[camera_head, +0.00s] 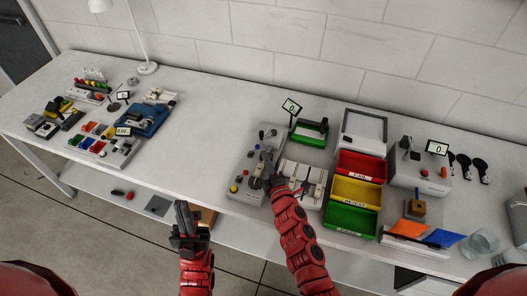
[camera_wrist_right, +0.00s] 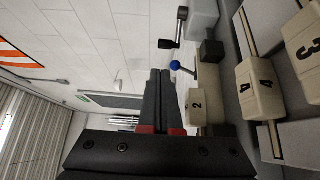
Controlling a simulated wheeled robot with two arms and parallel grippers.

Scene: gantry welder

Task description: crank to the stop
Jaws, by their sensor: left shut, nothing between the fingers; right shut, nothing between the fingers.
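A grey control box (camera_head: 243,187) stands near the middle of the table, with coloured knobs and small levers on top. My right gripper (camera_head: 267,158) is over this box, shut and empty, and hides part of it. In the right wrist view, a dark crank (camera_wrist_right: 180,28) with a short handle shows just beyond the fingertips. A blue ball knob (camera_wrist_right: 175,65) sits close to the tips. The right gripper's closed fingers (camera_wrist_right: 160,78) look apart from the crank. My left gripper (camera_head: 182,212) is shut and empty in front of the table edge.
Beside the box are pale numbered blocks (camera_wrist_right: 258,88) on rails. Red (camera_head: 360,167), yellow (camera_head: 354,191) and green (camera_head: 350,219) bins stand to the right. A small display (camera_head: 292,107) is behind the box.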

